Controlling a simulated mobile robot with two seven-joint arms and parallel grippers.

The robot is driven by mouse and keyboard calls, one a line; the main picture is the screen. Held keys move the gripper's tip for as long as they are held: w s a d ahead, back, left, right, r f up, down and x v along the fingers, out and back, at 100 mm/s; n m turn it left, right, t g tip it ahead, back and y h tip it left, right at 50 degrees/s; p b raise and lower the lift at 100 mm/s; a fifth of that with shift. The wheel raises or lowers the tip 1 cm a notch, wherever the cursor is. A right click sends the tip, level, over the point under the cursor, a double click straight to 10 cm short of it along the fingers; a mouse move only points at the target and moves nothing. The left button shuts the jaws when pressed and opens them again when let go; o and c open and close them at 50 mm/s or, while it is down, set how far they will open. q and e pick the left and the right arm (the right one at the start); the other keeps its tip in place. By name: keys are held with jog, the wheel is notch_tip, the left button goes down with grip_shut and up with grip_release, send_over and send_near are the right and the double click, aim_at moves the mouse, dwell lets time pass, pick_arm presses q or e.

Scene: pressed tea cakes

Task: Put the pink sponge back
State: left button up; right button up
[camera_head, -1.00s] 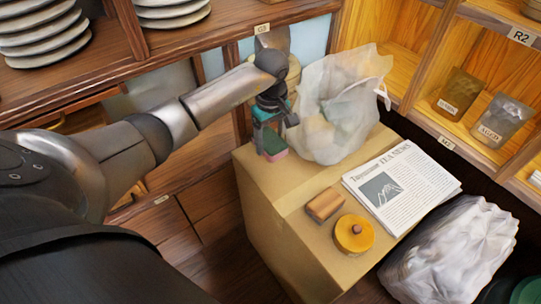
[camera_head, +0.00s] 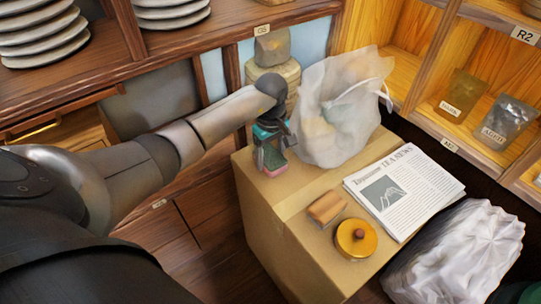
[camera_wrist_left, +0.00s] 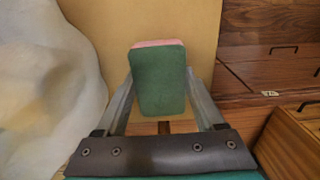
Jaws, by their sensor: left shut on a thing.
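The pink sponge (camera_head: 271,160) has a green side and is held in my left gripper (camera_head: 268,150), just over the near left edge of the cardboard box (camera_head: 262,222). In the left wrist view the sponge (camera_wrist_left: 160,84) shows its green face, with a strip of pink along the top edge. The two fingers of my left gripper (camera_wrist_left: 160,92) press on its sides. I cannot tell whether the sponge touches the box top. My right gripper does not show.
A pale plastic bag (camera_head: 335,120) stands on the box close to my left gripper. A newspaper (camera_head: 405,190), a small wooden block (camera_head: 327,207) and a round yellow lidded thing (camera_head: 356,238) lie farther right. Shelves with stacked plates (camera_head: 45,40) rise behind my left arm.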

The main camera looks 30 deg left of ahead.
aim_at(271, 157)
pick_arm(q)
jog(key=shift+f, duration=0.15)
jog(key=o, duration=1.2)
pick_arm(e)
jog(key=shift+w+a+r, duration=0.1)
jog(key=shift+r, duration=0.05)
pick_arm(q)
jog(key=shift+r, duration=0.2)
jog(key=shift+r, duration=0.35)
notch_tip(271, 157, up, 11)
jog(key=p, duration=0.3)
jog(key=shift+r+p, duration=0.15)
jog(key=shift+p, duration=0.2)
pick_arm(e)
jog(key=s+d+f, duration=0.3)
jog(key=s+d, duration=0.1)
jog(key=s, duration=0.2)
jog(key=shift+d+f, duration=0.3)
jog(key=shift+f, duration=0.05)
